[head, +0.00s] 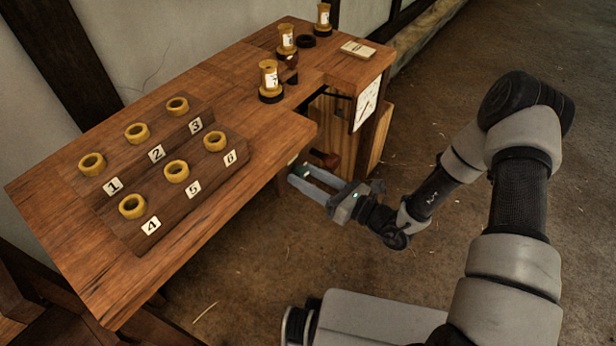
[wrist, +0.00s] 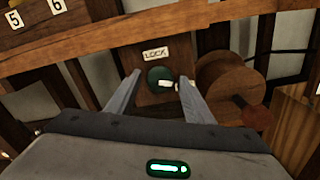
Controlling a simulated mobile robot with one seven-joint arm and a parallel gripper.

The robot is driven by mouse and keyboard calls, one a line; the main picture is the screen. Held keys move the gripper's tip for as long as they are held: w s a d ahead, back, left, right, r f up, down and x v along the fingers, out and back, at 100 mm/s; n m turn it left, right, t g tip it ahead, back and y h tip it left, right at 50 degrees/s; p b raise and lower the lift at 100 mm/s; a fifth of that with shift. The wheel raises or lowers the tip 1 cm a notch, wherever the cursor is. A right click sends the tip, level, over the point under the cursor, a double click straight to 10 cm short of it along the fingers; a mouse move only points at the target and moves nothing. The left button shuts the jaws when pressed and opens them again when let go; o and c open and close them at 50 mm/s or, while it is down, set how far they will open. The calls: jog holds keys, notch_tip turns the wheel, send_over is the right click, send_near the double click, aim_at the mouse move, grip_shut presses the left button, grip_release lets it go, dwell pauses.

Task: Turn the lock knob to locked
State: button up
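The lock knob (wrist: 158,76) shows in the wrist view as a dark green round knob with a pale bar, on a wooden panel under a white LOCK label (wrist: 155,54). The pale bar points to the right, roughly level. My gripper (wrist: 158,78) is open, with one finger on each side of the knob in the picture. I cannot tell whether the fingers touch it. In the head view my gripper (head: 296,174) reaches under the table's right edge, and the knob itself is hidden or too small to tell there.
A wooden spool (wrist: 228,78) with a dark red handle (wrist: 256,110) is right of the knob. The wooden table (head: 235,100) above carries numbered holders with yellow rings and several labelled bobbins (head: 269,76). A white dial (head: 367,104) hangs at its right end.

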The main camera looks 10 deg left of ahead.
jog(key=c, duration=0.8)
jog(key=shift+c, duration=0.2)
jog(key=shift+n, duration=0.3)
jog(key=n, duration=0.9)
jog(key=shift+d, duration=0.1)
jog(key=n+b, duration=0.1)
jog(key=n, duration=0.5)
jog(key=shift+w+n, duration=0.1)
jog(key=shift+n, duration=0.2)
jog(key=n+b, duration=0.1)
jog(key=n, duration=0.4)
jog(key=shift+n, duration=0.3)
